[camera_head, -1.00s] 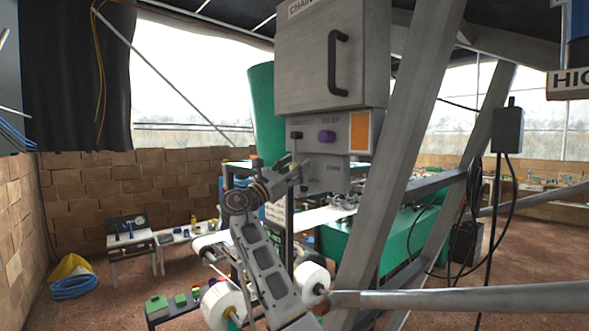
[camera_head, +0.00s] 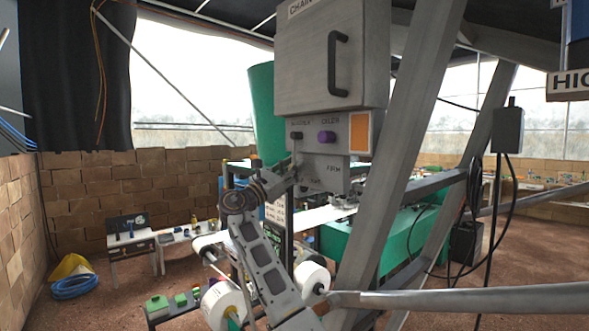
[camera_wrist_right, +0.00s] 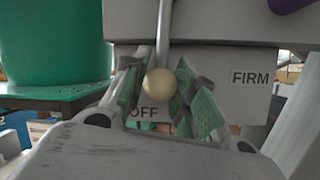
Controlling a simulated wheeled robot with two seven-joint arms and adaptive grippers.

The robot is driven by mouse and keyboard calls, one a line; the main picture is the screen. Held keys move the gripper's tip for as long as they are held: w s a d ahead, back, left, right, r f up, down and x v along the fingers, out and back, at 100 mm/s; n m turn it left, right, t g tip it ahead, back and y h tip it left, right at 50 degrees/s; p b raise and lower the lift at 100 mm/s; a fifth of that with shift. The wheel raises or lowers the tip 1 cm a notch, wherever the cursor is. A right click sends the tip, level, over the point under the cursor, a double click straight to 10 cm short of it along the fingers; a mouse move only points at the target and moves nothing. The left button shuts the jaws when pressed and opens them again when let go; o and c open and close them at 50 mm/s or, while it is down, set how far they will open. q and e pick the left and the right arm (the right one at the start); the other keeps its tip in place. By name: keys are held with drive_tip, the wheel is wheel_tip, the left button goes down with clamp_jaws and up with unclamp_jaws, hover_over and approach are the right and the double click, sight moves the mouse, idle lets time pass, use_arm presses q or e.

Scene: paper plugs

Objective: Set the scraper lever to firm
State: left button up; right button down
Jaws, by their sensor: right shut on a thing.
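The scraper lever is a thin metal rod (camera_wrist_right: 165,38) with a cream ball knob (camera_wrist_right: 158,83) at its lower end. In the right wrist view the knob hangs over the OFF label, on the left of the pale plate (camera_wrist_right: 215,68); FIRM is printed on the plate's right. My right gripper (camera_wrist_right: 166,95) is shut on the lever's knob, with a green-padded finger on each side. In the head view the right gripper (camera_head: 297,178) is at the underside of the grey control box (camera_head: 330,135), and its fingers largely hide the knob. My left gripper is not in view.
The box carries a purple knob (camera_head: 326,137) and a small black control (camera_head: 296,136). A grey cabinet with a black handle (camera_head: 335,64) sits above. A slanted steel post (camera_head: 410,130) stands close on the right. A green hopper (camera_head: 262,110) is behind.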

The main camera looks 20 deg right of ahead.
drive_tip(key=shift+w+a+r+m+g+p, duration=0.15)
drive_tip(key=shift+w+m+p, duration=0.1)
drive_tip(key=shift+m, duration=0.2)
drive_tip(key=shift+w+a+m+g+p, duration=0.15)
drive_tip(key=shift+w+m, duration=0.1)
drive_tip(key=shift+m, duration=0.2)
drive_tip(key=shift+w+a+r+m+g+h+p, duration=0.15)
drive_tip(key=shift+w+m+g+h+p, duration=0.4)
drive_tip(key=shift+m, duration=0.55)
drive_tip(key=shift+w+a+r+m+g+p, duration=0.15)
drive_tip(key=shift+w+m+g+p, duration=0.15)
drive_tip(key=shift+m+p, duration=0.25)
drive_tip(key=shift+w+a+r+m+g+p, duration=0.1)
drive_tip(key=shift+w+m+g+p, duration=0.15)
drive_tip(key=shift+m+p, duration=0.3)
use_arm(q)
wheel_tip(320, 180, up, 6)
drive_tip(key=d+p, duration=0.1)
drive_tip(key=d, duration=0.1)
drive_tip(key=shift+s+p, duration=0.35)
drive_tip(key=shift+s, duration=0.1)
use_arm(e)
drive_tip(key=shift+w+m+g, duration=0.25)
drive_tip(key=shift+m+g, duration=0.15)
drive_tip(key=shift+m, duration=0.2)
drive_tip(key=c, duration=1.1)
unclamp_jaws()
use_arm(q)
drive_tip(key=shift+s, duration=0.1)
